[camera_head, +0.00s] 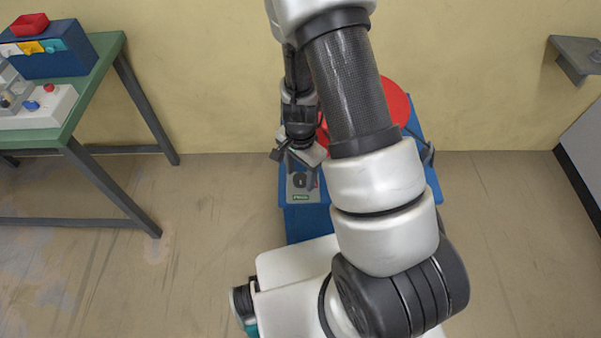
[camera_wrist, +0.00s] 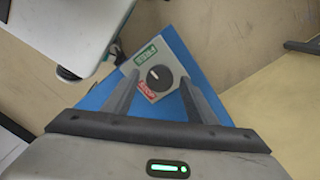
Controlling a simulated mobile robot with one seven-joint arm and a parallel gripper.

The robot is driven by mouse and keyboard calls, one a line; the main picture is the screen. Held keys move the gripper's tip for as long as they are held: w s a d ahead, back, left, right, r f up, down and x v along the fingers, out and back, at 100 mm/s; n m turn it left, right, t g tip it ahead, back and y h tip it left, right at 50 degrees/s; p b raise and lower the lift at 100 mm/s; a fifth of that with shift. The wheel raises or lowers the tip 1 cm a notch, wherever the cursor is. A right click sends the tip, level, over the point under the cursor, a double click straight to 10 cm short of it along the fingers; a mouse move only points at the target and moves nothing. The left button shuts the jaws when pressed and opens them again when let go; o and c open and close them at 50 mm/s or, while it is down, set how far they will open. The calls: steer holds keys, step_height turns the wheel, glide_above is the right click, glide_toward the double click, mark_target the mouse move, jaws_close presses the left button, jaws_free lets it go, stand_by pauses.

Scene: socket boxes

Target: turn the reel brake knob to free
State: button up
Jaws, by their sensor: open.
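The reel brake knob (camera_wrist: 159,77) is a round black dial with a white mark, set on a grey plate (camera_wrist: 176,62) with a green label on one side and a red label on the other. In the head view the knob (camera_head: 299,181) shows on the plate at the front left of a blue stand, with the green label toward me. My gripper (camera_wrist: 156,92) is open, with one finger on each side of the knob. In the head view my gripper (camera_head: 301,178) is above the plate. I cannot tell whether the fingers touch the knob.
A red reel (camera_head: 393,100) sits on the blue stand (camera_head: 304,224), largely hidden by my arm. A green table (camera_head: 90,86) with boxes and coloured parts stands at the left. A grey wall shelf (camera_head: 577,55) is at the right. The floor between is clear.

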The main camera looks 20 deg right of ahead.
mark_target(300, 179)
step_height(300, 179, up, 17)
steer(key=p, duration=0.4)
steer(key=shift+r, duration=0.2)
stand_by(0.4)
